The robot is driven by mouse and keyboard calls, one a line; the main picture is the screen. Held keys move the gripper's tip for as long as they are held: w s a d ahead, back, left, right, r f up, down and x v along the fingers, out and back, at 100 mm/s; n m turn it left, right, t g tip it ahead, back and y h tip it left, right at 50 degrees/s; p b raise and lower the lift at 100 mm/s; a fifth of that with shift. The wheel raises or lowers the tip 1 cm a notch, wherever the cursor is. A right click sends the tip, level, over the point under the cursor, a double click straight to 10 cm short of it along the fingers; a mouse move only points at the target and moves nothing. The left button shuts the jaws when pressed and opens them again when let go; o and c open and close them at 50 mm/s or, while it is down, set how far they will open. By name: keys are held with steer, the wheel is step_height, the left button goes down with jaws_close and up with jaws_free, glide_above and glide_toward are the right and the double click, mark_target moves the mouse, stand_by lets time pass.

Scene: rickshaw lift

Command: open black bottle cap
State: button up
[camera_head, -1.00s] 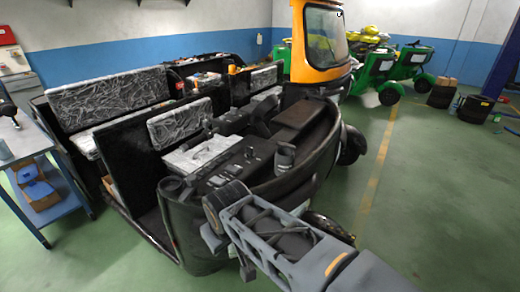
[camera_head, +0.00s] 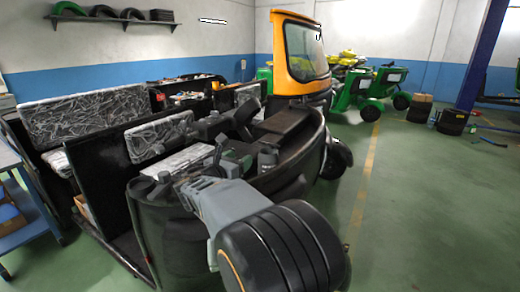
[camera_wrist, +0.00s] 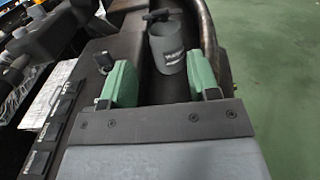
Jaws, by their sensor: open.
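A dark grey bottle or cup (camera_wrist: 166,52) with light lettering stands in the wrist view, beyond my fingers and between them in the picture. A black piece (camera_wrist: 160,15) shows at its top; I cannot tell whether it is a separate cap. The same dark container (camera_head: 267,160) stands on the rickshaw's front part in the head view. My gripper (camera_wrist: 162,82) is open, with green finger pads apart and nothing between them. In the head view my gripper (camera_head: 229,160) is over the dashboard, left of the container, and partly hard to make out.
The black rickshaw (camera_head: 170,225) with a yellow windscreen frame (camera_head: 298,55) fills the middle. Its curved rim (camera_wrist: 210,40) runs close to the container's right. A switch panel (camera_wrist: 62,115) lies to the left. A blue table (camera_head: 30,215) is at left; green floor is free at right.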

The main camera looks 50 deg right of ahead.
mark_target(268, 144)
steer(key=x, duration=1.3)
steer(key=shift+p, duration=0.45)
steer(key=shift+d, duration=0.1)
jaws_close()
